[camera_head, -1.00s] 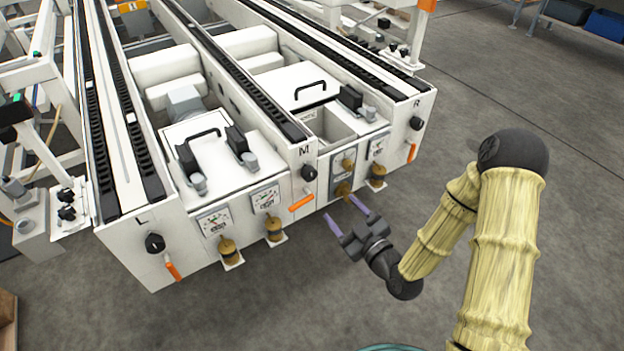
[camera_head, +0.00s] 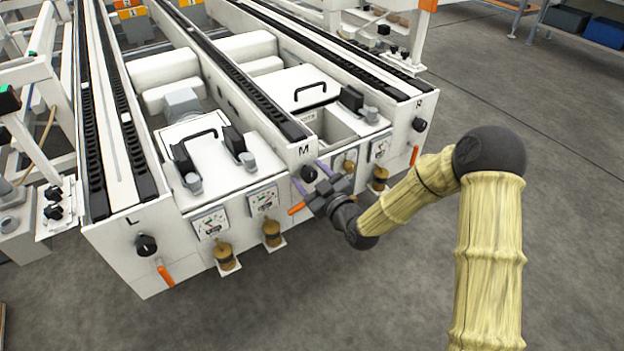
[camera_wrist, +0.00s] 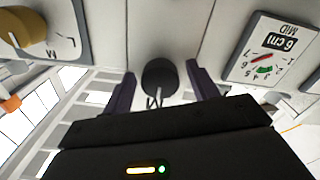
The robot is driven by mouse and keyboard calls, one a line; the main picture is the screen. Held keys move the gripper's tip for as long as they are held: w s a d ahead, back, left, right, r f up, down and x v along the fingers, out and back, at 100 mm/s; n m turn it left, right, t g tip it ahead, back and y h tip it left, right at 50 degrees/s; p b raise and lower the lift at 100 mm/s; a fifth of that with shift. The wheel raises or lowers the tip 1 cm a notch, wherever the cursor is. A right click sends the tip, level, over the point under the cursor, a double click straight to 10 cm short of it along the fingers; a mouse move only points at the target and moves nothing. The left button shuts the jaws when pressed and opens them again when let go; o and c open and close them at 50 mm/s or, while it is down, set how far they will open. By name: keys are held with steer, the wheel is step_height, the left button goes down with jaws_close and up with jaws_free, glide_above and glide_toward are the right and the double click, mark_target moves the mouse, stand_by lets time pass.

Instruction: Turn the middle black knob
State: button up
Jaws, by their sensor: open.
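The middle black knob (camera_head: 308,174) sits on the white front panel under the letter M. In the wrist view the knob (camera_wrist: 160,77) lies between the two purple fingers of my gripper (camera_wrist: 160,92), with a gap on each side. In the head view my open gripper (camera_head: 312,181) is at the M panel, its fingers pointing at the knob. Whether the fingers touch the knob cannot be told. An orange handle (camera_head: 297,208) sticks out just below the knob, partly behind my gripper.
The left black knob (camera_head: 146,245) is on the L panel and the right black knob (camera_head: 420,125) on the R panel, each above an orange handle. Gauges and brass fittings (camera_head: 272,233) line the front between panels. The floor in front is clear.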

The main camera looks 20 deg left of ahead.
steer(key=shift+d, duration=0.1)
steer(key=c, duration=1)
steer(key=shift+w, duration=0.1)
